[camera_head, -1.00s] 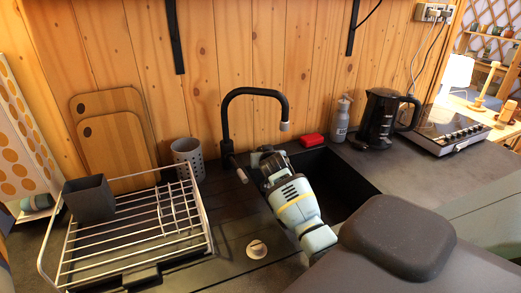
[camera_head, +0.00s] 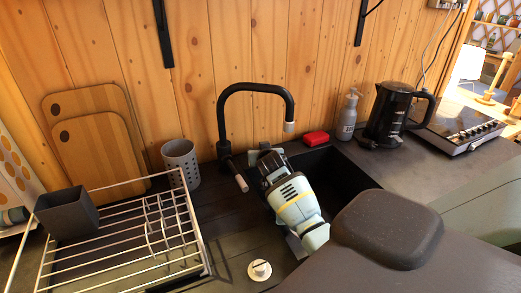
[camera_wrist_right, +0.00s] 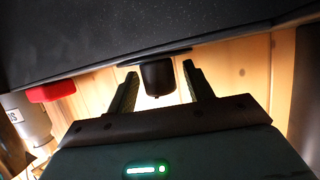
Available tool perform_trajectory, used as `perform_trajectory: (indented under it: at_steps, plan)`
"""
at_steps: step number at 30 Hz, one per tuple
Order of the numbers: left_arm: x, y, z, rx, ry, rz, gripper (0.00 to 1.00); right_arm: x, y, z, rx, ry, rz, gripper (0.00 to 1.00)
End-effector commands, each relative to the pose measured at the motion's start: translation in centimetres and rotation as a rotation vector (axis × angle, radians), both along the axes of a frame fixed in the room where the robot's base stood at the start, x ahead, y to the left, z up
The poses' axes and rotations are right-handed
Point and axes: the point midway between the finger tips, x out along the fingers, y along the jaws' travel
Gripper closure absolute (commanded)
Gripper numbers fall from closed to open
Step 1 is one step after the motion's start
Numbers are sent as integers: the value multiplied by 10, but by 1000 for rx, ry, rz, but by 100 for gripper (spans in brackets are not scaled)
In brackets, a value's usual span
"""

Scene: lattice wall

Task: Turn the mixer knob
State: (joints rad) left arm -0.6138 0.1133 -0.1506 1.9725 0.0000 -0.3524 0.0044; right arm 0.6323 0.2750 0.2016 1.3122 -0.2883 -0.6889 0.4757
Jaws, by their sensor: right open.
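The black mixer tap (camera_head: 222,135) stands behind the sink with its spout arching right. Its mixer knob (camera_head: 238,178) is a short lever with a pale tip, low on the tap body and pointing forward. My right gripper (camera_head: 263,153) is just right of the tap base and the knob, apparently apart from the knob. In the right wrist view my right gripper (camera_wrist_right: 163,80) is open, with a dark cylinder (camera_wrist_right: 157,76) showing between its fingers. I cannot tell which part that cylinder is, or whether the fingers touch it. My left gripper is not in view.
The wire dish rack (camera_head: 130,235) with a dark cup (camera_head: 67,208) is at left. A perforated holder (camera_head: 181,162) stands left of the tap. A red sponge (camera_head: 316,138), grey bottle (camera_head: 347,118) and black kettle (camera_head: 388,115) are at right. A round pale knob (camera_head: 259,270) sits in front.

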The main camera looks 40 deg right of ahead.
Motion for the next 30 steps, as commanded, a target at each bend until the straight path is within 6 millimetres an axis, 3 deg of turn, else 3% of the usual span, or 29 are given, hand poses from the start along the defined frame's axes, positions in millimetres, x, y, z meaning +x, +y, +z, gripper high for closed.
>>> perform_trajectory:
  at_steps: [5, 15, 30]
  plan:
    - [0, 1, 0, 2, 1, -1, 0, 0, 0, 1, -1, -1, 0, 48]
    - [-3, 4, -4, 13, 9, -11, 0, 0, 0, 1, -1, -1, 0, 93]
    - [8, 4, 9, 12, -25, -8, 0, 0, -1, 4, -2, -2, 95, 93]
